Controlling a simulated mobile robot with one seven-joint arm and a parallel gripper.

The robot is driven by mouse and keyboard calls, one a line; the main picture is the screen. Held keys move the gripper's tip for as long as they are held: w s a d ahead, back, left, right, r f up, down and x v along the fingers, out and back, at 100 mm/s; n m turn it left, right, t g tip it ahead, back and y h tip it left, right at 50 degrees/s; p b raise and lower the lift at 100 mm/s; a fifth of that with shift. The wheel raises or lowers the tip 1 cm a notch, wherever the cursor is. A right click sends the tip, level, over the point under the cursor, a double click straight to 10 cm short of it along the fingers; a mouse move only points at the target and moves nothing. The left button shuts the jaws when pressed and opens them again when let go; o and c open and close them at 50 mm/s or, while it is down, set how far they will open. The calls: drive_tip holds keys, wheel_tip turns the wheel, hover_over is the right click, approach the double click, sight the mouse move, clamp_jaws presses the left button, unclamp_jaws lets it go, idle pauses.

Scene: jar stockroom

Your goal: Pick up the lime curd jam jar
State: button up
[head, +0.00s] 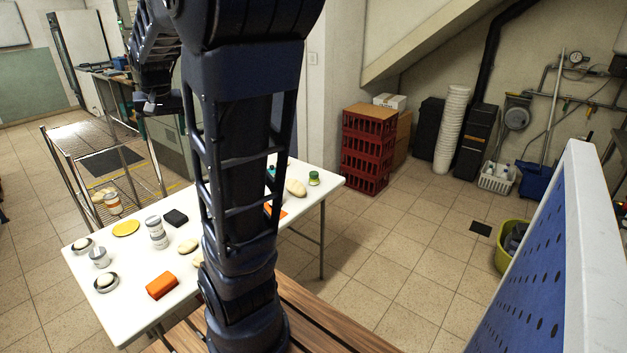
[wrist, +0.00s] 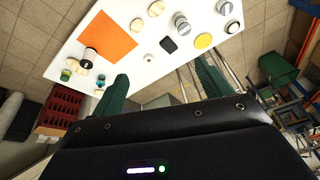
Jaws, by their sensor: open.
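A small jar with a green lid (head: 314,178) stands near the right end of the white table (head: 88,265) in the head view. It looks like the lime curd jar, but its label is too small to read. In the wrist view the green-lidded jar (wrist: 65,75) is at the left, near the table edge. My gripper (head: 153,104) is raised above the far side of the table, well left of that jar. In the wrist view its two green fingers (wrist: 163,88) are spread apart with nothing between them.
The table also holds a grey-white can (head: 156,232), an orange block (head: 162,286), a yellow disc (head: 126,228), a black box (head: 175,217) and several pale rolls. A wire rack (head: 80,150) stands behind it. Red crates (head: 366,155) stand beyond its right end, with clear floor in front.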

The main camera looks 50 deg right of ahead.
drive_tip(key=w+d+f+m+g, duration=0.1)
drive_tip(key=w+d+f+m, duration=0.3)
drive_tip(key=d, duration=0.7)
drive_tip(key=w+d+f+m, duration=0.2)
drive_tip(key=w+d, duration=0.5)
drive_tip(key=d, duration=0.5)
drive_tip(key=w+d+f+m+g, duration=0.1)
drive_tip(key=w+d+f+m, duration=0.3)
drive_tip(key=d, duration=0.7)
drive_tip(key=m+g, duration=0.2)
drive_tip(key=m, duration=0.5)
hover_over(314, 173)
drive_tip(key=shift+y, duration=0.3)
drive_tip(key=f, duration=2.8)
drive_tip(key=shift+w+d, duration=0.1)
drive_tip(key=shift+w, duration=0.1)
drive_tip(key=shift+s+d+f, duration=0.1)
drive_tip(key=shift+f, duration=5.4)
drive_tip(key=c, duration=1.2)
